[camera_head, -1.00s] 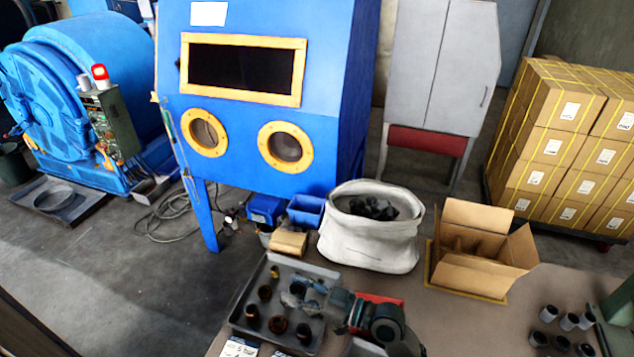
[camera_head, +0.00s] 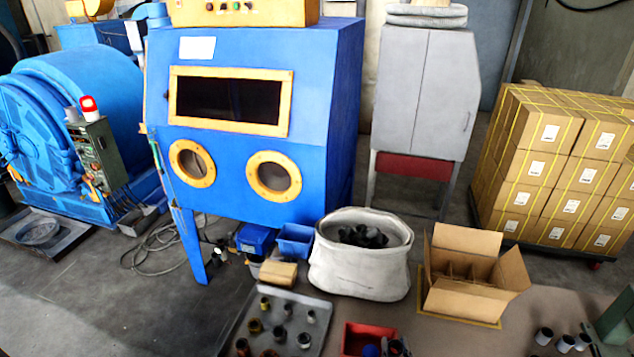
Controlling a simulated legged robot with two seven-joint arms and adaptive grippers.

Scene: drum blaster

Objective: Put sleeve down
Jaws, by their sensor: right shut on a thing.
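Several short dark and brownish sleeves stand on the grey tray (camera_head: 325,304) at the bottom middle; one dark sleeve (camera_head: 304,340) is near its right side. My right gripper (camera_head: 397,347) shows only in part at the bottom edge, by the right side of a red bin (camera_head: 357,330). It is shut on a sleeve, but its fingertips and the sleeve are too cut off to make out. A small blue thing (camera_head: 370,350) is in or over the red bin. My left gripper is not in view.
A white fabric bag (camera_head: 355,272) with dark pieces and an open carton (camera_head: 465,285) stand behind. A tan block (camera_head: 278,273) lies behind the tray. Several grey sleeves (camera_head: 566,342) stand at the lower right. The brown table between bin and carton is clear.

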